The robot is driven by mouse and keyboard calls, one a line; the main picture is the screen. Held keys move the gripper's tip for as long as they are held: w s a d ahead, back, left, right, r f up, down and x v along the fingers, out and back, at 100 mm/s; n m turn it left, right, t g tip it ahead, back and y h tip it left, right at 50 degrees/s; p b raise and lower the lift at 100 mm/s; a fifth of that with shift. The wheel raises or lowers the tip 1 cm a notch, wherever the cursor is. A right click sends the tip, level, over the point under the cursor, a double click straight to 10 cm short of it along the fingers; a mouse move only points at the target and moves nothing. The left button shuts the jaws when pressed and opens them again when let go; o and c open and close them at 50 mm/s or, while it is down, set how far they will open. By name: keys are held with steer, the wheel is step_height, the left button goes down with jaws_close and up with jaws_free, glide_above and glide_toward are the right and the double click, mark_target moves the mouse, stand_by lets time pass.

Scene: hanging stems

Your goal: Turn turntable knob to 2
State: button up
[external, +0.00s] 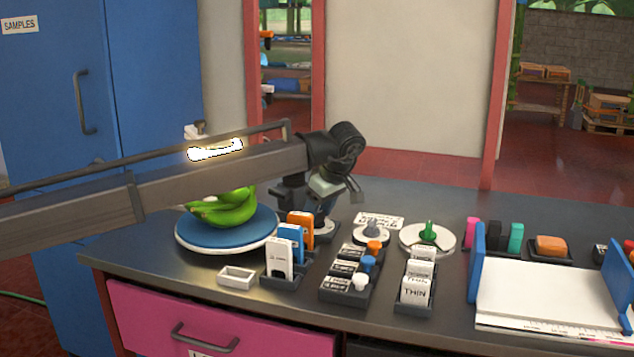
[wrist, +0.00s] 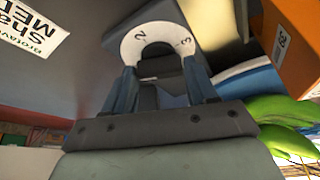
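The turntable (external: 183,240) has a blue top and white rim, with green bananas (external: 225,210) on it. Its edge and the bananas (wrist: 290,140) show at the right of the wrist view. Beside it is a white dial (external: 327,230), mostly hidden by my gripper (external: 322,210) in the external view. In the wrist view the dial (wrist: 160,28) shows 2 at left and 3 at right around a dark knob (wrist: 160,68). My gripper (wrist: 162,80) points down at it, fingers apart on either side of the knob. I see no clear contact; the pointer is unclear.
Blue, white and orange packs (external: 291,242) stand in a holder close to my gripper. Label racks (external: 350,275) and a small white tray (external: 237,278) sit in front.

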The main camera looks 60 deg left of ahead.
steer(key=c, duration=0.6)
steer(key=m+t, duration=0.1)
steer(key=m, duration=0.2)
steer(key=shift+s+y, duration=0.2)
steer(key=shift+y, duration=0.1)
steer(key=m+t, duration=0.1)
steer(key=m, duration=0.2)
steer(key=shift+s+m+t, duration=0.1)
steer(key=shift+m+t, duration=0.2)
steer(key=shift+m, duration=0.1)
steer(key=m+t, duration=0.1)
steer(key=m, duration=0.2)
steer(key=m+t+h, duration=0.1)
steer(key=m, duration=0.2)
steer(key=shift+m, duration=0.3)
